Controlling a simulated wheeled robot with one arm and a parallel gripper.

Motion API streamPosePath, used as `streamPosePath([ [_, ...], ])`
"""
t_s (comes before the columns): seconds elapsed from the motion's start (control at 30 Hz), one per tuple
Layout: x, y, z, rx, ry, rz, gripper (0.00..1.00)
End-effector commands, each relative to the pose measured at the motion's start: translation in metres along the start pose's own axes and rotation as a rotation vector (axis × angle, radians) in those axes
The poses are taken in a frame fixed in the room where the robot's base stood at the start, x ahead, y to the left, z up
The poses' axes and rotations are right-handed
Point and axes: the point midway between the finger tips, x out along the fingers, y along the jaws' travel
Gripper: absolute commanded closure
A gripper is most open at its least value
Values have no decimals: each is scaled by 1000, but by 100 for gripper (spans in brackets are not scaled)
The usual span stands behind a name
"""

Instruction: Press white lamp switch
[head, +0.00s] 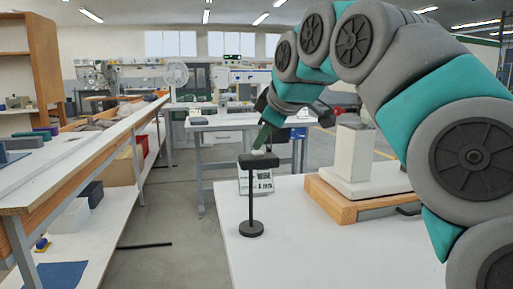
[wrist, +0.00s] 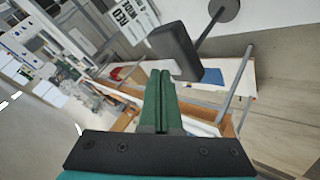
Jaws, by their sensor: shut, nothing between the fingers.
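A black lamp (head: 251,190) stands upright on a white table, with a round base, a thin pole and a block-shaped head. A small white knob, apparently the switch (head: 258,152), sits on top of the head. My gripper (head: 261,146) points down at it from above, with its green fingers shut and empty. The fingertips are very close to the white knob; I cannot tell whether they touch.
The white table (head: 300,250) has free room in front of the lamp. A white block-like stand (head: 355,155) on a wooden base (head: 345,203) stands to the right, under my arm. A printed sign (head: 262,183) is behind the lamp. A long shelved bench (head: 85,165) runs along the left.

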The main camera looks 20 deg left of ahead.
Motion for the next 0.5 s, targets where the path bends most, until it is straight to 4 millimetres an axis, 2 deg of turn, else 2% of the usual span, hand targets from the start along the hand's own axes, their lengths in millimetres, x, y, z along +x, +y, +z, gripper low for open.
streamPosePath([
  [0.5, -7, 5, -5, 0, -1, 0, 100],
])
